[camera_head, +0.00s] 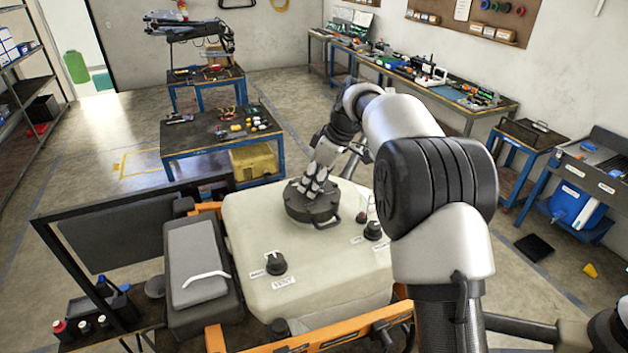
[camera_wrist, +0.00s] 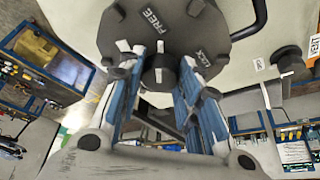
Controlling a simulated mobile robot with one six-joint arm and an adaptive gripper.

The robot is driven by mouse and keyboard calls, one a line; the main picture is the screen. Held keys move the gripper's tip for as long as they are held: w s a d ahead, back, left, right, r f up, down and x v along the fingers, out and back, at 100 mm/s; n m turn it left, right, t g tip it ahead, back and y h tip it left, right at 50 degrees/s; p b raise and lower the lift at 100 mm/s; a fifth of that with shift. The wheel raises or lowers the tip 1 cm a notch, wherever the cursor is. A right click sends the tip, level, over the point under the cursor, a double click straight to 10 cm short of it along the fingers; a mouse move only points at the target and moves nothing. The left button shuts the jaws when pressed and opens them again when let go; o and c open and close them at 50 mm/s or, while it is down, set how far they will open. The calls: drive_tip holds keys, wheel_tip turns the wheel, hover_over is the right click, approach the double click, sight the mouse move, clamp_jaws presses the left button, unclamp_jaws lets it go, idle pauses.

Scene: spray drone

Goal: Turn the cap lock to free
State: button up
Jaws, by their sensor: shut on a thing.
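The dark round cap (camera_head: 297,212) sits on top of the pale tank (camera_head: 345,272). In the wrist view the cap (camera_wrist: 178,24) shows the white words FREE and LOCK. A small dark knob (camera_wrist: 160,75) with pale marks stands at the cap's middle. My gripper (camera_head: 313,188) is above the cap, pointing down. In the wrist view its fingers (camera_wrist: 160,68) are on either side of the knob and shut on it. I cannot tell for certain which word the knob's mark points to. The fingers partly hide the knob in the head view.
A black dial (camera_head: 275,263) with labels is at the tank's front, and another dial (camera_head: 373,231) is at its right. A looped handle sticks out from the cap's side. An orange frame (camera_head: 330,333) runs along the tank's near edge. A blue workbench (camera_head: 222,140) stands behind.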

drive_tip(key=o, duration=1)
drive_tip(key=shift+o, duration=0.2)
drive_tip(key=shift+r, duration=0.1)
drive_tip(key=v, duration=1.2)
